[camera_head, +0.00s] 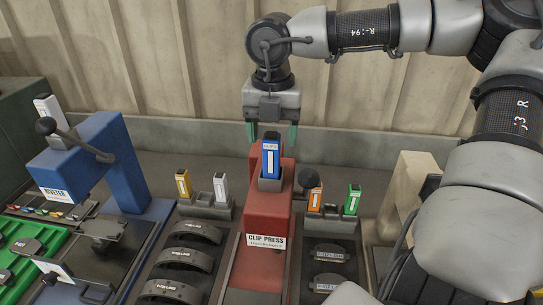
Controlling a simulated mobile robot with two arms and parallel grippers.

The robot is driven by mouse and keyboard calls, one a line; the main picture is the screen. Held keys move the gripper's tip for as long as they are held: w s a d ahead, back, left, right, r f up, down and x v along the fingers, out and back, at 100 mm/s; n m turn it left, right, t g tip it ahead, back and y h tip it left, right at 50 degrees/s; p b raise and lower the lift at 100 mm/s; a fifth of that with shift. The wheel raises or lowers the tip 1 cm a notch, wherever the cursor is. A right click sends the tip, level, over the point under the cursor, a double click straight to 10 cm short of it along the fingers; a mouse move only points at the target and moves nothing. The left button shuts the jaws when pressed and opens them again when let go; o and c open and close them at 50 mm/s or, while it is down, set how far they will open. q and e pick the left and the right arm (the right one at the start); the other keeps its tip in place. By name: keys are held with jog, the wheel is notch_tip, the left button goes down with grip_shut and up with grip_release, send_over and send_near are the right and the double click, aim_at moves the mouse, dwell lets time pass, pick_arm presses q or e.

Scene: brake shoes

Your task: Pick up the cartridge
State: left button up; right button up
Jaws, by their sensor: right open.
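A blue cartridge (270,158) stands upright in the top of the red clip press (262,222), near the middle of the view. My right gripper (272,132) points down over the press, its two green-tipped fingers apart, one on each side of the cartridge's upper end in the picture. The fingers look open, with a gap to the cartridge on both sides. Other cartridges stand in holders: a yellow one (183,183) and a white one (220,187) to the left, an orange one (315,198) and a green one (352,200) to the right. My left gripper does not show.
A blue riveter (97,165) with a lever and a white cartridge on top (47,108) stands at the left. Brake shoes (183,258) lie in a dark rack left of the press. A green tray (38,262) is at the far left. A wall rises behind the bench.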

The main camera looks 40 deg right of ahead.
aim_at(272, 151)
notch_tip(272, 151, down, 3)
jog(key=shift+a+f+p, duration=0.1)
jog(key=shift+f+p, duration=0.1)
jog(key=shift+p, duration=0.6)
jog(key=shift+w+f, duration=0.1)
jog(key=shift+f, duration=0.35)
jog(key=c, duration=1.1)
jog(key=shift+r, duration=0.1)
